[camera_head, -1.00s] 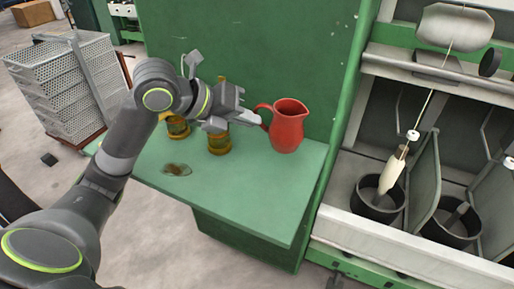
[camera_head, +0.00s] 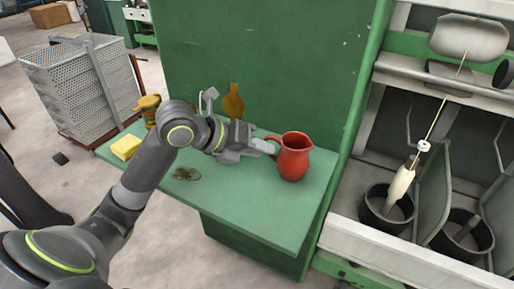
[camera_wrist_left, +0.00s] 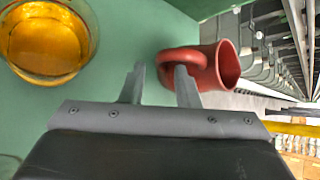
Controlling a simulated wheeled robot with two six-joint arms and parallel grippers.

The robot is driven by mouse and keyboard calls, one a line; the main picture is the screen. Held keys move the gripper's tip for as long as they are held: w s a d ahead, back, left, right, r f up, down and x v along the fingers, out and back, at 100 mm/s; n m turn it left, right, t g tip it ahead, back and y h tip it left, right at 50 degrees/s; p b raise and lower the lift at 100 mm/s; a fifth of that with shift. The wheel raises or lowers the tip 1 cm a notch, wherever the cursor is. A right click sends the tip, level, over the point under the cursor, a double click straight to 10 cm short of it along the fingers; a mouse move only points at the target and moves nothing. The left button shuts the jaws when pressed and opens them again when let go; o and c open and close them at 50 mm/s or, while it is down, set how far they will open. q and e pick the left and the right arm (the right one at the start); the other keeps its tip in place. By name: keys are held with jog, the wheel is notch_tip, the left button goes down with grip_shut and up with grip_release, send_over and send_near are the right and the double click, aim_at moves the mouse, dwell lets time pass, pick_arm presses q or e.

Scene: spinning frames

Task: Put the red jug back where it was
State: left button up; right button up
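The red jug (camera_head: 293,160) stands upright on the green table (camera_head: 255,215), towards its right end, with its handle towards my left gripper. My left gripper (camera_head: 270,147) reaches in from the left at the handle. In the left wrist view, the jug (camera_wrist_left: 219,66) shows with its handle in front of the fingers. The fingers (camera_wrist_left: 160,84) are apart; one overlaps the handle loop and the other is to the left of it. I cannot tell whether they touch the handle. My right gripper is not in view.
An amber vessel (camera_wrist_left: 47,40) is left of the fingers. A yellow block (camera_head: 126,147), an amber jar (camera_head: 149,109) and a brown round-topped thing (camera_head: 234,101) are near the table's back and left. A dark patch or dish (camera_head: 187,174) lies in front. A green panel (camera_head: 265,60) rises behind.

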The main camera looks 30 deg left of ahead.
pick_arm(q)
jog(key=shift+a, duration=0.1)
jog(key=shift+v, duration=2.25)
jog(key=p+v, duration=0.1)
jog(key=v, duration=0.6)
jog(key=shift+p, duration=0.35)
jog(key=shift+s+r, duration=0.15)
jog(key=shift+s, duration=0.05)
